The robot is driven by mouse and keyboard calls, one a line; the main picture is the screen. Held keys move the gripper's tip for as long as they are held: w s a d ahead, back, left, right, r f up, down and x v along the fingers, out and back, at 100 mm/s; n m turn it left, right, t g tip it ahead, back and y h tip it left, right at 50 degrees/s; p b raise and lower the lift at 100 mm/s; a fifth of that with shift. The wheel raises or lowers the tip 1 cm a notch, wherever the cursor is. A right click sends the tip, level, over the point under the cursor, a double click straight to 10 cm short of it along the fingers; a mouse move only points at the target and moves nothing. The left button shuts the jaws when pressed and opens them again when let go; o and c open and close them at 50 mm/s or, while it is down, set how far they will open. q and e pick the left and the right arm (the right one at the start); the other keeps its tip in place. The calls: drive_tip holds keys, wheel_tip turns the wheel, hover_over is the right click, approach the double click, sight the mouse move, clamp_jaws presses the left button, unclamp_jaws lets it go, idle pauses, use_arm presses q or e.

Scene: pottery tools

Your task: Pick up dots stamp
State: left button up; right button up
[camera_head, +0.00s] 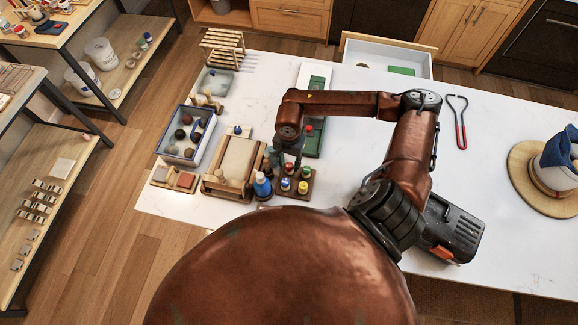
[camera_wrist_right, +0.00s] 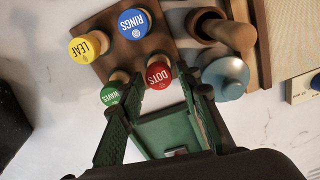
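The dots stamp (camera_wrist_right: 158,74) has a red cap marked DOTS and stands in a square wooden holder (camera_wrist_right: 125,60). In the head view its red top (camera_head: 289,168) shows just below my right gripper (camera_head: 287,157). In the right wrist view my right gripper (camera_wrist_right: 159,80) is open, with one fingertip on each side of the red cap. I cannot tell whether the fingers touch it. The yellow LEAF stamp (camera_wrist_right: 88,44), blue RINGS stamp (camera_wrist_right: 133,24) and a green-capped stamp (camera_wrist_right: 110,95) share the holder. My left gripper is not in view.
A wooden tool (camera_wrist_right: 228,32) and a blue-grey knobbed piece (camera_wrist_right: 226,76) stand close to the holder. A blue bottle (camera_head: 262,184) stands left of it. The white table's middle right is mostly clear around red-handled tongs (camera_head: 460,125).

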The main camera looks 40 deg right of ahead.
wheel_tip(320, 180, down, 2)
drive_tip(key=shift+f, duration=0.1)
drive_tip(key=shift+s+f, duration=0.15)
drive_tip(key=shift+f, duration=0.15)
drive_tip(key=shift+c, duration=0.3)
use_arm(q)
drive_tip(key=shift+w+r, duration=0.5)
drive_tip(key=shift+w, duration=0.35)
use_arm(e)
drive_tip(key=c, duration=0.8)
